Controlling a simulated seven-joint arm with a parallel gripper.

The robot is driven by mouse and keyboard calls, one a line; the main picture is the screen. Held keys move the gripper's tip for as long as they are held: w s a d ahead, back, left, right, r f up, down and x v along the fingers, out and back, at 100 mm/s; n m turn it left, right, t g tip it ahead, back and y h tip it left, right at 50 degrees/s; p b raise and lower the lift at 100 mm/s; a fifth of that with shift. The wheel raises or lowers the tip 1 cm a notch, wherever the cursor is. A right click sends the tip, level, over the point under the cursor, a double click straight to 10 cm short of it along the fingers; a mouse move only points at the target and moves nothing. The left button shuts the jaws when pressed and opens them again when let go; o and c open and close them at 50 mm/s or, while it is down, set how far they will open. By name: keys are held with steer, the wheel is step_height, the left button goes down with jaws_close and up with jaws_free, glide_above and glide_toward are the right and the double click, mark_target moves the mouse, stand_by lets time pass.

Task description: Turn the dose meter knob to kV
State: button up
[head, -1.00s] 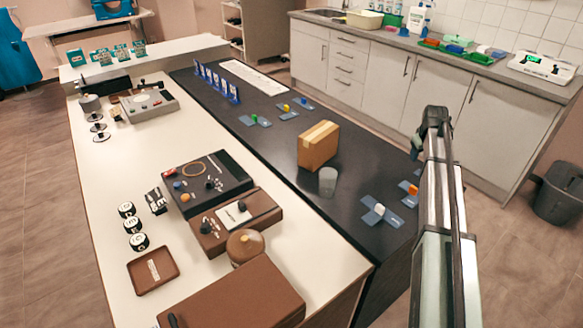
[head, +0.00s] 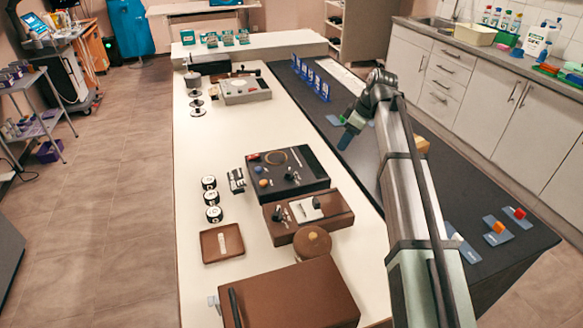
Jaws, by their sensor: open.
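Several panel devices with knobs stand on the white counter, and their lettering is too small to tell which one is the dose meter. A black console (head: 290,171) has several small knobs and a round dial outline. A brown box (head: 309,216) with a pale panel and dark knobs sits just in front of it. A grey device (head: 243,90) with a dark knob stands farther back. My gripper (head: 347,138) is open and points down over the dark bench strip, right of and beyond the black console, apart from all these devices.
A round brown lid or pot (head: 312,243) and a large brown case (head: 290,295) stand at the front. A brown tray (head: 222,244) and several black-and-white round pieces (head: 212,198) lie left. Blue upright holders (head: 311,78) stand behind my gripper. The white counter's middle is clear.

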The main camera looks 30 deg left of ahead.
steer(key=s+a+r+n+g, duration=0.1)
steer(key=s+a+r+n, duration=0.2)
steer(key=s+a, duration=0.6)
glide_toward(289, 171)
steer(key=x, duration=0.8)
steer(key=shift+w+a+f, duration=0.1)
steer(key=shift+f, duration=0.05)
steer(key=c, duration=1)
